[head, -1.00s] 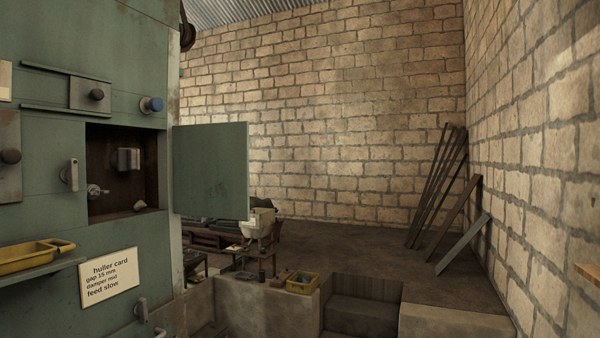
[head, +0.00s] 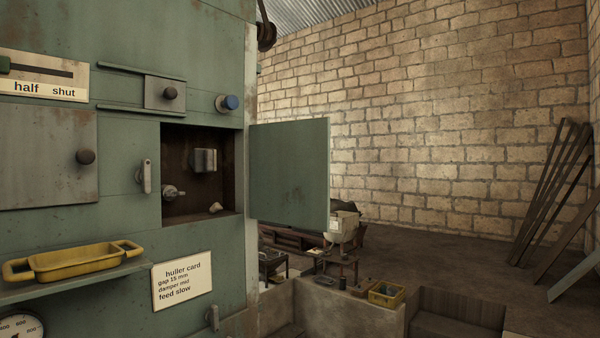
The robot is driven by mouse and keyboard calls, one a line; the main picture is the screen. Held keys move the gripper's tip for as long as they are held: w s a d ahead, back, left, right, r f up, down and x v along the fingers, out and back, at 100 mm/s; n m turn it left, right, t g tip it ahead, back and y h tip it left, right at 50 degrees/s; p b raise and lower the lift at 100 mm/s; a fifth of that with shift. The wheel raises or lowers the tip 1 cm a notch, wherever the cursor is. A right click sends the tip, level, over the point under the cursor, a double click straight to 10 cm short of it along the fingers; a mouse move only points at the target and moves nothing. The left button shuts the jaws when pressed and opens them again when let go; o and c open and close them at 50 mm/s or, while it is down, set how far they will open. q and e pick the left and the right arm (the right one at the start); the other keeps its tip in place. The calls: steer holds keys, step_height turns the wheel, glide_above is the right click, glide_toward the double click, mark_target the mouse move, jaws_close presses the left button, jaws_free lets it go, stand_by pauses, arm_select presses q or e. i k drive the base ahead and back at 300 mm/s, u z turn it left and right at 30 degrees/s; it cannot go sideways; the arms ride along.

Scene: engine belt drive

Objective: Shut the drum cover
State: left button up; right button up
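The drum cover (head: 290,174) is a flat green door hinged at the right edge of a square opening in the green machine (head: 130,125). It stands open, swung out to the right. The dark opening (head: 190,200) shows a metal block (head: 204,160), a small metal fitting (head: 172,192) and a pale lump (head: 215,208) on its floor. A light latch handle (head: 145,176) stands upright on the panel left of the opening. Neither of my grippers is in view.
A shelf (head: 75,282) with a yellow tray (head: 78,261) juts from the machine at lower left. A low wall (head: 345,312) and yellow crate (head: 386,292) stand beyond, at lower right.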

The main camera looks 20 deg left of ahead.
mark_target(290, 160)
steer(key=i, duration=1.95)
